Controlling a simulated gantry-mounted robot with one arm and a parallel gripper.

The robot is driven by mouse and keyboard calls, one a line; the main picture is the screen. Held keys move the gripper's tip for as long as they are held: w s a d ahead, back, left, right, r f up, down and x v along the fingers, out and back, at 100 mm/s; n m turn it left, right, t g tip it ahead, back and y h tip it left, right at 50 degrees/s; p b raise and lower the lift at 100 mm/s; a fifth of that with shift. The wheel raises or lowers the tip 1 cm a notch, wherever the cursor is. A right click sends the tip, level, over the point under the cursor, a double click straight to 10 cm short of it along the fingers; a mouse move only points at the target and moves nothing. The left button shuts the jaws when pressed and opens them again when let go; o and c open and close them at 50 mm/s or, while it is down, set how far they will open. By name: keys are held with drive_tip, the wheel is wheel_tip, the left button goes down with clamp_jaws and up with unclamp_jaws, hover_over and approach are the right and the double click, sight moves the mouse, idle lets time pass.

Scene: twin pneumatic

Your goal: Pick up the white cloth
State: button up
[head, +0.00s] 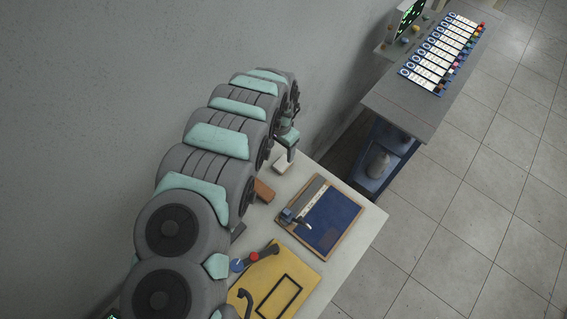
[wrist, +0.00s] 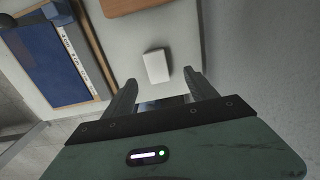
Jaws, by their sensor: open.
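A small white folded piece, which looks like the white cloth (head: 284,165), lies on the pale tabletop near its far edge by the wall. In the wrist view the white cloth (wrist: 156,67) is a flat, block-like rectangle just beyond and between my fingertips. My gripper (wrist: 160,77) is open and empty, with one finger on each side of the view. In the head view my gripper (head: 290,151) hangs beside the cloth, pointing down. The height of the fingers above the table is hard to tell.
A brown block (head: 264,190) lies near the cloth. A blue board (head: 335,225) with a ruled strip sits to its right. A yellow board (head: 262,277) and a red-knobbed lever (head: 254,256) are nearer. A grey wall stands close behind. A grey bench (head: 400,98) is beyond.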

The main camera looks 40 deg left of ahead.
sight(283, 162)
drive_tip(key=shift+f, duration=1.65)
drive_tip(key=shift+w+f, duration=0.15)
drive_tip(key=shift+f, duration=0.15)
drive_tip(key=shift+d+f+p, duration=0.2)
drive_tip(key=shift+f, duration=0.4)
drive_tip(key=shift+d+f+p, duration=0.2)
drive_tip(key=shift+f, duration=0.35)
drive_tip(key=shift+w+f, duration=0.15)
drive_tip(key=shift+f, duration=0.95)
drive_tip(key=shift+c, duration=0.6)
clamp_jaws()
